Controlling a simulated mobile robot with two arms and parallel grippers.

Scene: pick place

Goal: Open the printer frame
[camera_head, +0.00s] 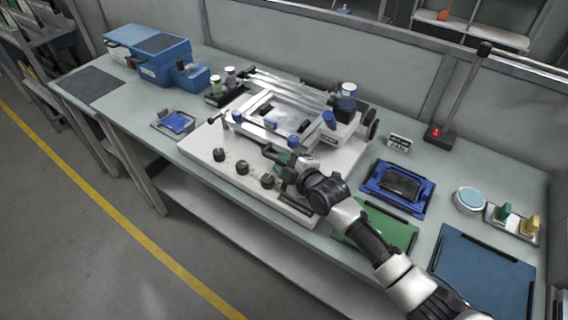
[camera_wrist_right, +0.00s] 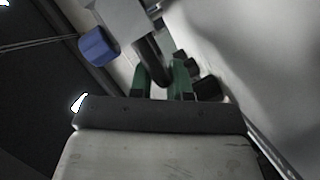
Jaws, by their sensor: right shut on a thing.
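The printer (camera_head: 345,160) is a white machine on the bench, with a light metal frame (camera_head: 262,99) and blue knobs. The frame looks low over the printer bed; its exact angle is hard to tell. My right gripper (camera_head: 279,157) is at the front edge of the printer. In the right wrist view its green fingers (camera_wrist_right: 162,80) are shut on a dark curved handle (camera_wrist_right: 150,70), beside a blue knob (camera_wrist_right: 98,47). The handle is mostly hidden by the gripper in the head view. My left gripper is not in view.
Black knobs (camera_head: 242,168) stand on the printer's front base. A blue tray (camera_head: 376,206), a green mat (camera_head: 400,235) and a blue mat (camera_head: 485,275) lie to the right. A blue box (camera_head: 150,62) stands at the back left. A lamp-like post (camera_head: 462,95) stands at the back right.

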